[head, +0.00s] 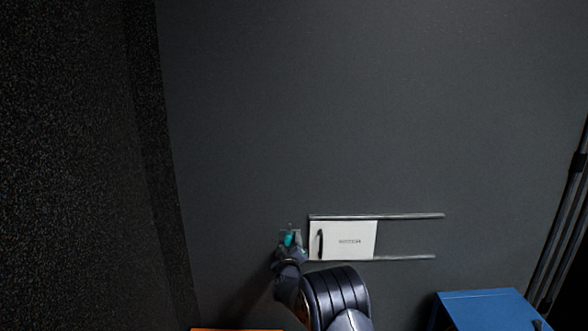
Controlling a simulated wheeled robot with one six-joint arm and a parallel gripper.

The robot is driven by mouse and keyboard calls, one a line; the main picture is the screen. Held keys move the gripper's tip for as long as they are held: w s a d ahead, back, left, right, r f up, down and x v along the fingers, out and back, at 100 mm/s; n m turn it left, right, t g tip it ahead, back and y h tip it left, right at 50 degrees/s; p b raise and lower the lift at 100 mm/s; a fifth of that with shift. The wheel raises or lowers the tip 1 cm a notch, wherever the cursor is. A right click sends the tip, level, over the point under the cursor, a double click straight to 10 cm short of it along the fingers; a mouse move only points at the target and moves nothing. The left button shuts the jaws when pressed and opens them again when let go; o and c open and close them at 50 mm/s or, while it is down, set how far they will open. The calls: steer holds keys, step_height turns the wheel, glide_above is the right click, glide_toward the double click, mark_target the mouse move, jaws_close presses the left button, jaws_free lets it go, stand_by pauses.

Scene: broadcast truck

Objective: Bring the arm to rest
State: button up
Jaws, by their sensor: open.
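My arm reaches up from the bottom edge of the head view, bent, with its thick dark ribbed part below the white panel. My gripper (289,243) is at the dark wall, just left of the white panel (345,240), and is open. A small teal piece (289,239) shows at the fingertips, in front of a small grey plate; I cannot tell whether it belongs to the gripper or the wall, or whether they touch. The white panel has a black upright handle (320,243) and small unreadable lettering.
Two horizontal rails (410,216) hold the panel and run on to its right. A blue box (487,309) stands at the bottom right, and dark poles (565,225) lean at the right edge. An orange edge (236,329) shows at the bottom. The wall above is bare.

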steer(key=s+p, duration=0.1)
steer(key=s, duration=1)
steer(key=w+b, duration=0.1)
steer(key=w, duration=1)
steer(key=shift+w, duration=0.1)
steer(key=m+b, duration=0.1)
steer(key=m, duration=0.3)
steer(key=m+b, duration=0.1)
steer(key=m, duration=0.3)
steer(key=shift+d+m, duration=0.1)
steer(key=shift+m, duration=0.3)
steer(key=m, duration=0.4)
steer(key=shift+m, duration=0.3)
steer(key=m, duration=0.4)
